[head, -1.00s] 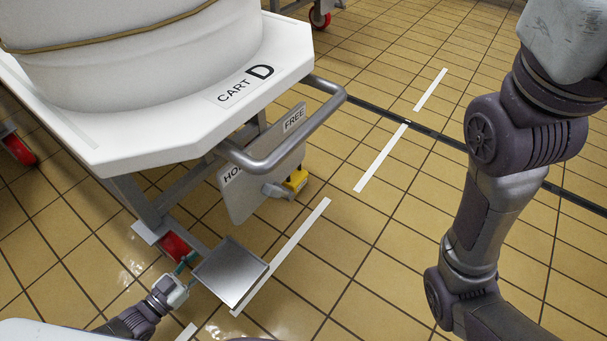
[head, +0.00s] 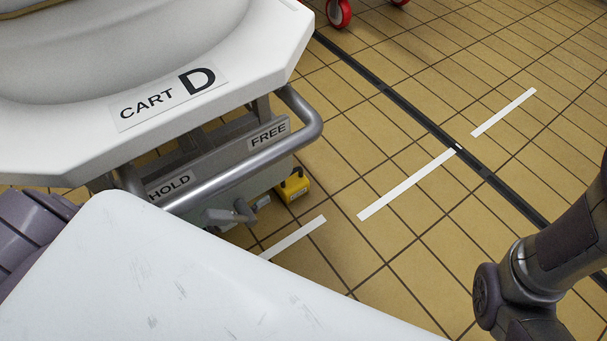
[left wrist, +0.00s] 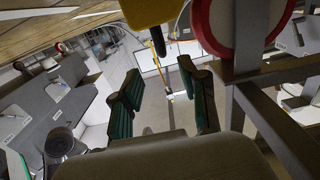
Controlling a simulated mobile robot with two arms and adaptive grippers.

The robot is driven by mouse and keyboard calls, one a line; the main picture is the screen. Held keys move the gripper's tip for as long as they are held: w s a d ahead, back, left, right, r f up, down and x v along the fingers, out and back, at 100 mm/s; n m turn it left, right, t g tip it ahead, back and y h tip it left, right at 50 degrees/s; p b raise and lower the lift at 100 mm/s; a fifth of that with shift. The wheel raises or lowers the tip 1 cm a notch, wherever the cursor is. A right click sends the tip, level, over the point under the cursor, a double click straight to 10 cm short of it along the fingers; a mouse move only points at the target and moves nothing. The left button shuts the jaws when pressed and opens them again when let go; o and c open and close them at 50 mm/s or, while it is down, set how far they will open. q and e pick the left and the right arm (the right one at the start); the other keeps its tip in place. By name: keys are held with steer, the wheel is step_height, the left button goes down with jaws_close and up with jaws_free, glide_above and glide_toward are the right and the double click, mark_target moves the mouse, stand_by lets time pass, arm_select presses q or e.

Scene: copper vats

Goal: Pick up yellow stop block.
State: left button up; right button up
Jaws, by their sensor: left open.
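The yellow stop block (head: 294,185) sits on the tiled floor under the front of cart D, beside the FREE end of the cart's lever plate. A yellow body that looks like the block also shows at the top edge of the left wrist view (left wrist: 150,11), cut off by the frame. My left gripper (left wrist: 160,72) is open, its two green-padded fingers apart with nothing held between them. The yellow body lies above the fingertips in that picture. In the head view my left gripper is hidden behind a white scuffed panel. My right gripper is out of view.
Cart D (head: 245,60) carries a large white vat, with a grey tubular handle (head: 235,170) in front. A red-rimmed wheel (left wrist: 236,20) and grey cart frame bars (left wrist: 262,72) stand close to the right finger. Floor right of the block is clear, with white marking strips (head: 405,186).

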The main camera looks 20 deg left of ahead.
mark_target(295, 170)
arm_select(q)
steer(key=b+x, duration=0.4)
steer(key=x, duration=0.4)
steer(key=shift+w+d, duration=0.2)
steer(key=b+x, duration=0.4)
steer(key=shift+w, duration=0.3)
steer(key=shift+w+d+r, duration=0.1)
steer(key=shift+w+d, duration=0.05)
steer(key=shift+w, duration=0.1)
steer(key=shift+w+d+r, duration=0.1)
steer(key=shift+r, duration=0.05)
jaws_close()
